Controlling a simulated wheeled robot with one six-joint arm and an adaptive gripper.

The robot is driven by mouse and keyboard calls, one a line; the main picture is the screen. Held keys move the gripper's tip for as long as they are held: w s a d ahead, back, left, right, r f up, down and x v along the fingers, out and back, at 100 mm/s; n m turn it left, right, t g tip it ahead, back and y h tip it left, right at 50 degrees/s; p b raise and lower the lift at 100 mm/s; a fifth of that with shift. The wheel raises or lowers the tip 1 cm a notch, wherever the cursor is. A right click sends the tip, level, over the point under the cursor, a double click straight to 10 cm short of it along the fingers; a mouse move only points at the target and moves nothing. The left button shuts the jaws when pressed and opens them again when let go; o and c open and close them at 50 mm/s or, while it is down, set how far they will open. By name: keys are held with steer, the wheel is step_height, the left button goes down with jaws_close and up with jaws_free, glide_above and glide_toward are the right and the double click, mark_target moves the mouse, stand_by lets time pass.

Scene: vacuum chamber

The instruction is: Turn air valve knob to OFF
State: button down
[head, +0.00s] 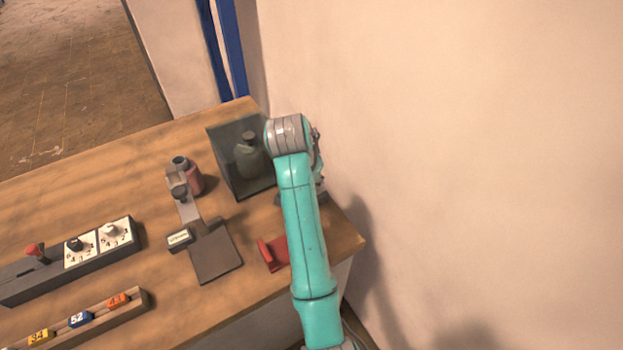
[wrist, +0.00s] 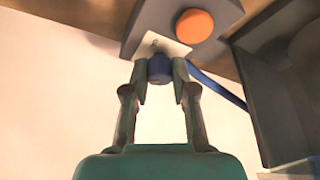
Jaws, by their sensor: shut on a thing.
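The air valve knob (wrist: 159,68) is a small dark blue knob, seen in the wrist view just below a pale label plate on a grey unit (wrist: 150,20). My gripper (wrist: 160,78) has its two fingers closed around the knob, one on each side. A small mark shows on the label above the knob, but it is too small to read, so I cannot tell the knob's setting. In the head view my arm hides the knob, and my gripper is mostly hidden there too.
A round orange button (wrist: 195,25) sits close beside the knob. A clear-walled chamber (head: 226,160) with a dark bottle (head: 249,160) stands left of my arm. A red part (head: 272,254) lies near the arm on the wooden bench (head: 130,165). The wall (head: 450,130) is to the right.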

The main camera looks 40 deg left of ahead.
steer(key=shift+d+n+y, duration=0.1)
steer(key=shift+n+y, duration=0.4)
steer(key=shift+n, duration=0.7)
steer(key=c, duration=0.9)
jaws_free()
steer(key=shift+c, duration=0.2)
steer(key=v, duration=0.7)
steer(key=shift+r, duration=0.25)
steer(key=shift+s+d, duration=0.1)
